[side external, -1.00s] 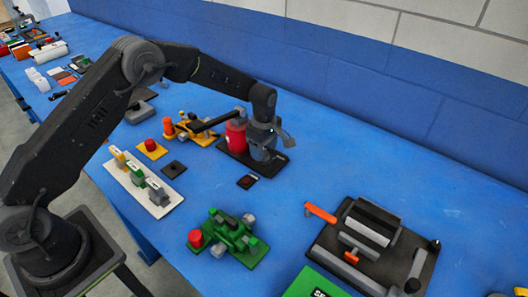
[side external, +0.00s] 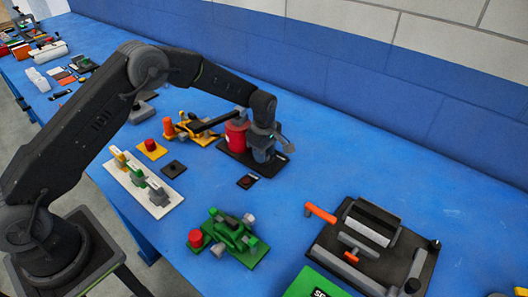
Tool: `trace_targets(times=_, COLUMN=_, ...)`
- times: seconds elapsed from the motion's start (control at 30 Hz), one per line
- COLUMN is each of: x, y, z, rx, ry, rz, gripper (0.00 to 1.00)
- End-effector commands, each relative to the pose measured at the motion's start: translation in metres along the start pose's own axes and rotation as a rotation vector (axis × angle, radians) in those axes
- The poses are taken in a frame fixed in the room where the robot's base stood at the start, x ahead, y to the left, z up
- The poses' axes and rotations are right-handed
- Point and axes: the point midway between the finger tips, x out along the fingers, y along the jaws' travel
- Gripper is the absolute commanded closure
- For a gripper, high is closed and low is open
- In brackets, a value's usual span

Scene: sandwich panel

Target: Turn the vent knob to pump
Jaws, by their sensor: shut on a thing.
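My gripper (side external: 262,152) points down over the black base plate (side external: 272,170) beside a red cylinder (side external: 236,134). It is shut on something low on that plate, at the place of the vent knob. The knob itself is hidden behind the fingers and the gripper body. I cannot read its setting or any marking for pump from this view. The red cylinder stands upright at the left end of the same plate, close to my gripper.
A yellow assembly (side external: 196,128) stands left of the plate. A green device (side external: 230,238) and a dark press-like machine (side external: 372,240) stand nearer. A white strip with blocks (side external: 140,188) is at left. Blue table is free at right.

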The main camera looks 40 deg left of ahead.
Motion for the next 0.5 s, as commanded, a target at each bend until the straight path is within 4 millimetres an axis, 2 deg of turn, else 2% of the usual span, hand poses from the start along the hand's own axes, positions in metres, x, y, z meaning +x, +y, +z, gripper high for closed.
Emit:
trace_targets(times=0.27, x=-0.0004, y=0.0002, z=0.0, rx=0.022, ry=0.0, rz=0.0, gripper=0.89)
trace_targets(times=0.5, x=-0.0004, y=0.0002, z=0.0, rx=0.133, ry=0.0, rz=0.0, gripper=0.89)
